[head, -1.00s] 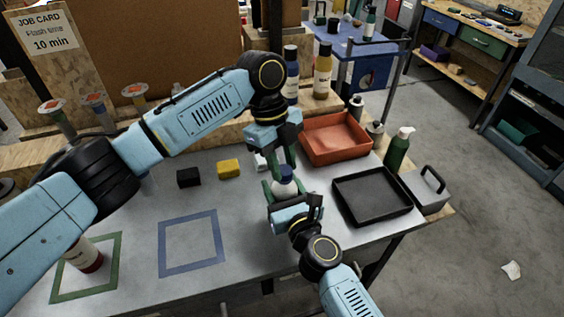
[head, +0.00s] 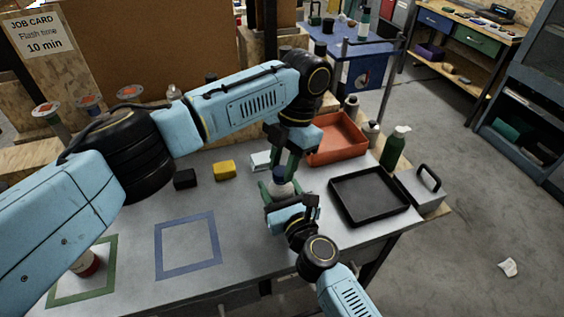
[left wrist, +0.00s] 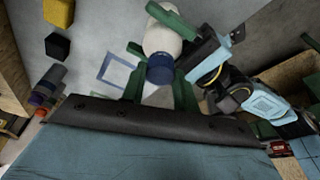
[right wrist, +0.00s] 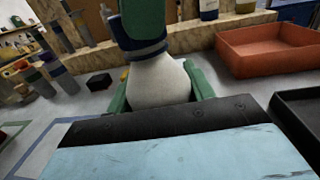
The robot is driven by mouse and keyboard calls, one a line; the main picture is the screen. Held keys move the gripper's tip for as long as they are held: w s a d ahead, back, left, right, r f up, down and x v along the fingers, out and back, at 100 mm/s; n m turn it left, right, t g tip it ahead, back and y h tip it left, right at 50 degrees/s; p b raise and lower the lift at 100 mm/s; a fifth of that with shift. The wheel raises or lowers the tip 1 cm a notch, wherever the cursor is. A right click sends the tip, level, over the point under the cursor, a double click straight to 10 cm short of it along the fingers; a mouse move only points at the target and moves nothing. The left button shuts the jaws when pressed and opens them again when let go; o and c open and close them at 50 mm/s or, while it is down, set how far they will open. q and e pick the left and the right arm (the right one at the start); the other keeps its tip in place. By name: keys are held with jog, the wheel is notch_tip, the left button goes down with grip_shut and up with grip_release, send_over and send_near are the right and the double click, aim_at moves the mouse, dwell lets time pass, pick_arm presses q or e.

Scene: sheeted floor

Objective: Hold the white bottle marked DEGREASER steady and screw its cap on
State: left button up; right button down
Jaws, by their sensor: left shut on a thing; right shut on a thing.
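The white bottle (head: 281,188) stands upright near the table's middle, its lettering not readable in any view. My right gripper (head: 279,193) is shut around its body; the right wrist view shows the white body (right wrist: 158,82) between the green fingers. The dark blue cap (head: 279,173) sits on top of the bottle, and also shows in the left wrist view (left wrist: 160,69). My left gripper (head: 284,168) reaches down from above and is shut on the cap, with a green finger on each side. The fingers hide part of the cap, so I cannot tell how tightly it sits.
A black tray (head: 334,203) lies right of the bottle, with a red-orange bin (head: 364,150) behind. A yellow block (head: 225,170), a black block (head: 185,179) and a white block (head: 260,160) lie behind left. A blue taped square (head: 186,271) is empty; a red-and-white bottle (head: 87,264) stands in the green square.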

pick_arm(q)
jog(key=o, duration=0.9)
jog(key=shift+o, duration=0.2)
jog(key=shift+r, duration=2.25)
jog(key=shift+c, duration=0.4)
